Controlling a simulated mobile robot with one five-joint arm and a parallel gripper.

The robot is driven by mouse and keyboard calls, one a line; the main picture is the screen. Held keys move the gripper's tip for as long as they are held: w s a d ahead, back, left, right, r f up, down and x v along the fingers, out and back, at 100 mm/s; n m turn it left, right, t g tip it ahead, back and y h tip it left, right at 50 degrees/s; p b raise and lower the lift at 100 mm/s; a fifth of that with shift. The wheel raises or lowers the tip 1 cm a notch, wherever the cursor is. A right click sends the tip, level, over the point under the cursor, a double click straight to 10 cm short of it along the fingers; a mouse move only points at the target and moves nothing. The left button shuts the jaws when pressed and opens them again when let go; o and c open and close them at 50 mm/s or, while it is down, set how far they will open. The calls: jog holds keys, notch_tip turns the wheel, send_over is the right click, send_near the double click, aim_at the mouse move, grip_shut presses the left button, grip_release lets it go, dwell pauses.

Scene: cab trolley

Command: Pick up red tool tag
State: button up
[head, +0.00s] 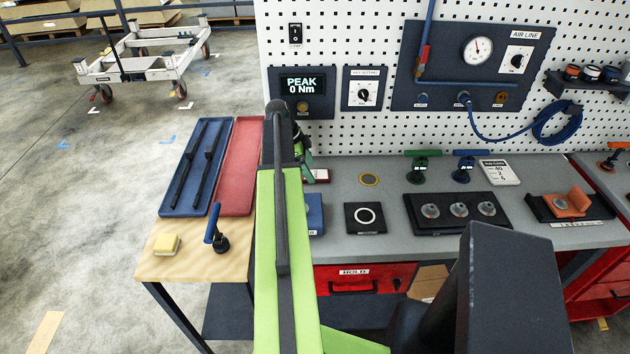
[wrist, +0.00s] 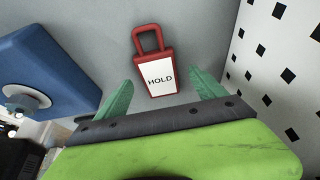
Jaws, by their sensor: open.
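The red tool tag (wrist: 153,64) lies on the grey bench top, with a red loop at one end and a white face reading HOLD. In the wrist view it is ahead of and roughly between the open fingertips of my gripper (wrist: 159,93), nearer the left finger. The jaws are not closed on it. In the head view a part of the tag (head: 320,175) shows just right of my green arm. The arm hides the rest of the tag's area, and a green finger of my gripper (head: 304,158) shows beside it.
A blue block with a round metal disc (wrist: 50,75) stands left of the tag in the wrist view. The white pegboard (wrist: 275,60) rises close on the right. In the head view, a black pad with a white ring (head: 365,217) and a black tray with several knobs (head: 458,212) sit farther right.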

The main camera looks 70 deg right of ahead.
jog(key=shift+b+x, duration=0.3)
jog(key=shift+x, duration=0.7)
jog(key=shift+r, duration=0.15)
jog(key=shift+c, duration=0.4)
jog(key=c, duration=1.4)
jog(key=shift+r+p, duration=0.15)
jog(key=shift+p, duration=0.2)
